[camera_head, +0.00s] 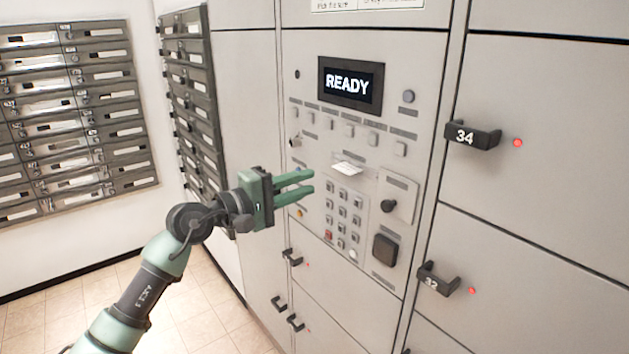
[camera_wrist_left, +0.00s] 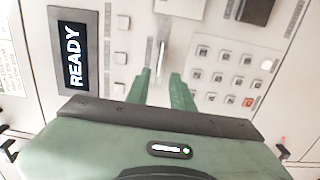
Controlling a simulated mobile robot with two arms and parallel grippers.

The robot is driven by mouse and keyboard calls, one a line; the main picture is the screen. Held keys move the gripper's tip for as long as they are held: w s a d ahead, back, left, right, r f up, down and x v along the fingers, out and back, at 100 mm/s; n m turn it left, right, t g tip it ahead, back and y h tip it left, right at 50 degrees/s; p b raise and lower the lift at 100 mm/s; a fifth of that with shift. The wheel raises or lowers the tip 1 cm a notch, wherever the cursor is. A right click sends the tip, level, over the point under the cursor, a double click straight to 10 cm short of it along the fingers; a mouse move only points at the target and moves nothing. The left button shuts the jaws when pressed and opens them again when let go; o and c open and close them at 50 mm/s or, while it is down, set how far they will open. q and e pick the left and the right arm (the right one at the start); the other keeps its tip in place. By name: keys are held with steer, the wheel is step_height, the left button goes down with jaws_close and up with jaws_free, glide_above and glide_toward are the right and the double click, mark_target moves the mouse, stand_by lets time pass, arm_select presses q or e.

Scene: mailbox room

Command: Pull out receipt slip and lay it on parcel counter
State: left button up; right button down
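The receipt slip (camera_head: 346,168) is a small white paper sticking out of the locker panel, above the keypad. In the left wrist view a thin pale strip that looks like the slip seen edge-on (camera_wrist_left: 161,56) lies ahead of and between the fingertips. My left gripper (camera_head: 311,181) is open and empty, to the left of the slip and apart from it in the head view. Its two green fingers also show in the left wrist view (camera_wrist_left: 162,77). My right gripper is not in view. I see no parcel counter in either view.
The READY screen (camera_head: 349,85) is above the slip. The keypad (camera_head: 343,215) is below it, with a black knob (camera_head: 389,206) to the right. Locker handles (camera_head: 473,136) stick out at the right. Mailboxes (camera_head: 70,110) line the left wall. Tiled floor shows at lower left.

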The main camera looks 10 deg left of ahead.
mark_target(342, 169)
arm_select(q)
steer(key=x, duration=0.9)
steer(key=shift+w+d+f, duration=0.1)
steer(key=shift+w+f, duration=0.05)
steer(key=shift+f, duration=0.15)
steer(key=shift+w+d+b, duration=0.25)
steer(key=shift+w+b, duration=0.05)
steer(key=shift+b, duration=0.25)
steer(key=shift+w+d+r+b, duration=0.15)
steer(key=shift+w+d+b, duration=0.2)
steer(key=shift+w+d, duration=0.15)
jaws_close()
steer(key=shift+s+a, duration=0.1)
